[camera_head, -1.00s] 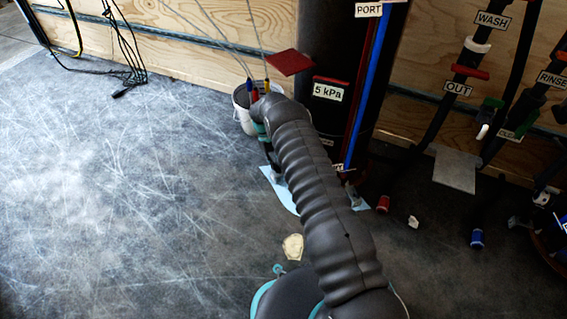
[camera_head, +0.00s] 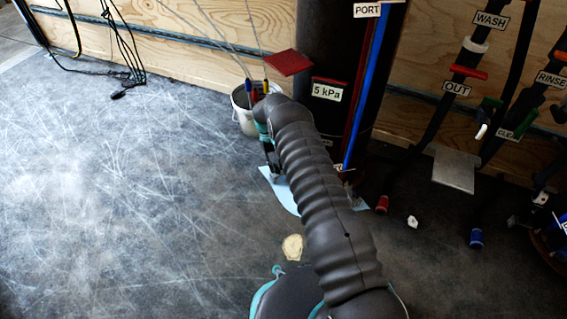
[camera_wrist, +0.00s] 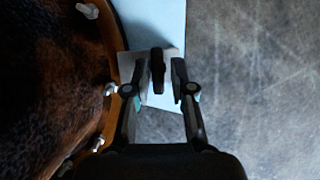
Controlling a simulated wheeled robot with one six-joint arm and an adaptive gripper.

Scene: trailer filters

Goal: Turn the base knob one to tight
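A dark upright knob (camera_wrist: 157,70), seen edge-on as a narrow handle, stands on a grey plate at the foot of the tank in the wrist view. My gripper (camera_wrist: 160,78) is open, with one finger on each side of the knob. A gap shows between the knob and each finger. In the head view, my gripper (camera_head: 271,166) is at the tank's base, mostly hidden by my arm, and the knob cannot be made out there. The black tank (camera_head: 330,120) carries a "5 kPa" label.
The tank's orange-brown flange with pale bolts (camera_wrist: 110,89) lies close to my left finger. A pale blue sheet (camera_head: 283,192) lies under the base. A white bucket (camera_head: 241,112) stands behind. Labelled pipes (camera_head: 440,120) and small caps are at right. Open floor lies left.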

